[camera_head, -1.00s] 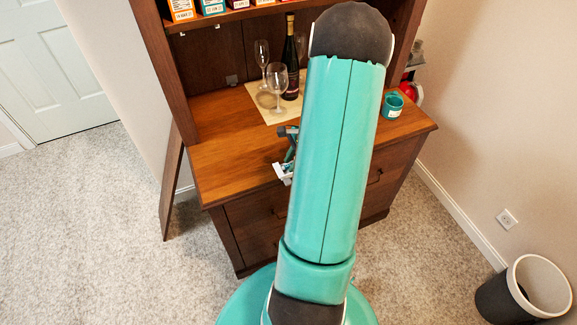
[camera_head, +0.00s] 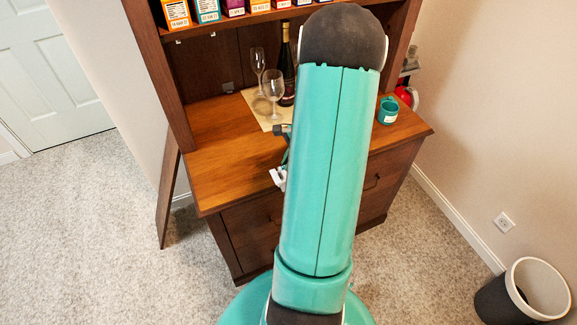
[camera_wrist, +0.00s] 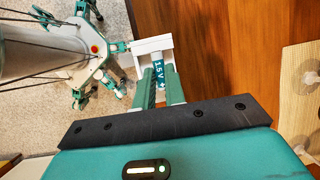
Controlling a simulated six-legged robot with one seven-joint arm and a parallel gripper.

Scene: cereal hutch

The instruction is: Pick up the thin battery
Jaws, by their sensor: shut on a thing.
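The thin battery (camera_wrist: 158,73) is a teal stick with white "1.5V" and plus markings in the wrist view. It lies lengthwise between the two fingers of my gripper (camera_wrist: 154,52), which is shut on it. In the head view, my gripper (camera_head: 278,178) shows its white tips at the front edge of the wooden counter, left of my arm. My arm hides part of it there, and the battery cannot be made out in that view.
The hutch counter (camera_head: 225,150) holds a mat with two wine glasses (camera_head: 273,88) and a dark bottle (camera_head: 288,70). Boxes (camera_head: 208,10) line the shelf above. A bin (camera_head: 525,293) stands on the floor at right.

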